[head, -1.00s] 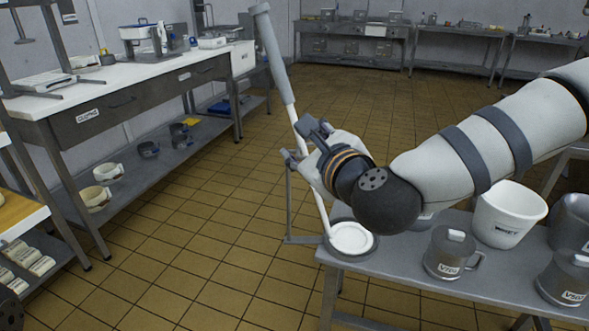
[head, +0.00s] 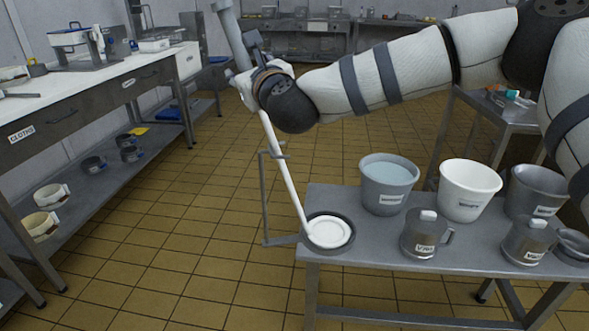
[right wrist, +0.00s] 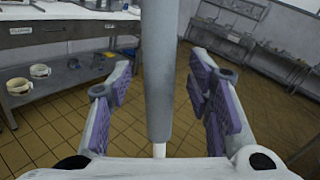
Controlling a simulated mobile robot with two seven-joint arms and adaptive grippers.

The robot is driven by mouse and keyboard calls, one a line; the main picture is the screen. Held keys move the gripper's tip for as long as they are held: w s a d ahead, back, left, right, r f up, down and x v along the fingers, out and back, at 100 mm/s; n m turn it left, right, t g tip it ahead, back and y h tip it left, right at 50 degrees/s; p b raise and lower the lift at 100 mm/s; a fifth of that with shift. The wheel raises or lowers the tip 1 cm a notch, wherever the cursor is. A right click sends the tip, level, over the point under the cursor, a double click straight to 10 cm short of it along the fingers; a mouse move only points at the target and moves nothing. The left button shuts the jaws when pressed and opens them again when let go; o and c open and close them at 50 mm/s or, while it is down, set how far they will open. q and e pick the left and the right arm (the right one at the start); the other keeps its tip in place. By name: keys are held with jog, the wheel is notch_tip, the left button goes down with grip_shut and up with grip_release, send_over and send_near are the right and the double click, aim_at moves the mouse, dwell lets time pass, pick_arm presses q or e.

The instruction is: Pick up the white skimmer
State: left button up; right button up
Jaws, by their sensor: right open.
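The white skimmer stands tilted at the near left end of the metal table. Its round white head (head: 326,233) lies in a dark round holder (head: 345,246). Its long white shaft (head: 283,170) rises up and left to a thick grey grip (head: 229,36), whose top is cut off by the frame. My right gripper (head: 243,82) is at the lower part of this grip. In the right wrist view its purple-padded fingers (right wrist: 162,85) are open, one on each side of the grey grip (right wrist: 159,60), with visible gaps. My left gripper is not in view.
An upright bracket (head: 265,200) stands beside the shaft. The table (head: 380,262) also carries a grey bucket (head: 386,192), a white bucket (head: 465,200) and lidded grey jugs (head: 424,242). A long counter (head: 80,95) runs along the left. Tiled floor lies free between.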

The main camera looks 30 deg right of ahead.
jog(key=shift+w, duration=0.5)
grip_shut()
jog(key=shift+r, duration=0.1)
